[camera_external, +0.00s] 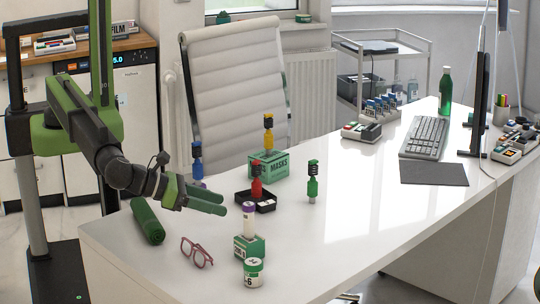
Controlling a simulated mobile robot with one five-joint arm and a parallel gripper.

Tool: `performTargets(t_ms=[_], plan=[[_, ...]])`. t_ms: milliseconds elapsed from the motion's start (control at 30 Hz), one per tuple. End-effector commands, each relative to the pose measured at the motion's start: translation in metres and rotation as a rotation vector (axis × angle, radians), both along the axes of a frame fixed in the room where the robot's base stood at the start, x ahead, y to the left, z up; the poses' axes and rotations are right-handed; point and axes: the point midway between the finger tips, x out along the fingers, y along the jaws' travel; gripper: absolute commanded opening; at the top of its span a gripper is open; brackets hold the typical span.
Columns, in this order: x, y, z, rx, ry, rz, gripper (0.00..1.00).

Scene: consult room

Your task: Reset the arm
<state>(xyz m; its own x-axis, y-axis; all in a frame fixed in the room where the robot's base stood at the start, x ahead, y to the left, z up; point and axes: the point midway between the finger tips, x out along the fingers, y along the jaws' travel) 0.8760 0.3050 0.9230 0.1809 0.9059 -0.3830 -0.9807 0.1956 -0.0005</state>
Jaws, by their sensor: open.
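My arm reaches in from the left over the white desk (330,250). My gripper (222,203) is at its end, with green fingers pointing right above the desk's near left part. The fingers are open and nothing shows between them. The gap between them is seen nearly side-on. A dark green cylinder (147,222) lies on the desk below and left of my gripper. Red-framed glasses (197,253) lie in front of it.
Near my gripper stand a purple-capped tube on a green box (248,247), a white-green jar (253,272), a red bottle in a black tray (257,187), a masks box (268,166), a blue bottle (197,162) and a green bottle (312,182). The desk's front middle is clear.

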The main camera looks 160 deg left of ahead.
Motion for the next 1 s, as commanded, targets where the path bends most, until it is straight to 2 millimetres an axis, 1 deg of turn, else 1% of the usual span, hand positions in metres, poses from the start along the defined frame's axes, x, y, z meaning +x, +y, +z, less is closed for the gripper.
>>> performTargets(t_ms=[67,133,167,200,267,367,400,467,500,567,600,667,700,733,800,867,933,1000], plan=[[0.002,-0.004,0.008,0.0,0.0,-0.005,0.49],[0.004,-0.014,0.02,0.0,0.0,-0.017,0.49],[-0.001,-0.021,0.027,-0.001,0.0,-0.025,0.49],[-0.012,-0.032,0.031,-0.02,-0.002,-0.034,0.49],[-0.032,-0.048,0.028,-0.079,-0.007,-0.038,0.49],[-0.069,-0.08,0.015,-0.227,-0.073,0.002,0.49],[-0.088,-0.094,0.008,-0.302,-0.118,0.039,0.49],[-0.118,-0.119,-0.003,-0.43,-0.202,0.119,0.49],[-0.139,-0.137,-0.011,-0.52,-0.262,0.189,0.49],[-0.175,-0.167,-0.023,-0.664,-0.357,0.325,0.49],[-0.199,-0.189,-0.031,-0.76,-0.422,0.44,0.49],[-0.237,-0.223,-0.042,-0.897,-0.517,0.648,0.49],[-0.259,-0.244,-0.049,-0.97,-0.573,0.8,0.49],[-0.273,-0.258,-0.054,-1.011,-0.609,0.914,0.49],[-0.294,-0.283,-0.059,-1.066,-0.679,1.152,0.49],[-0.302,-0.297,-0.061,-1.076,-0.724,1.314,0.49],[-0.303,-0.305,-0.061,-1.063,-0.772,1.442,0.49],[-0.304,-0.305,-0.061,-1.038,-0.814,1.51,0.49]])
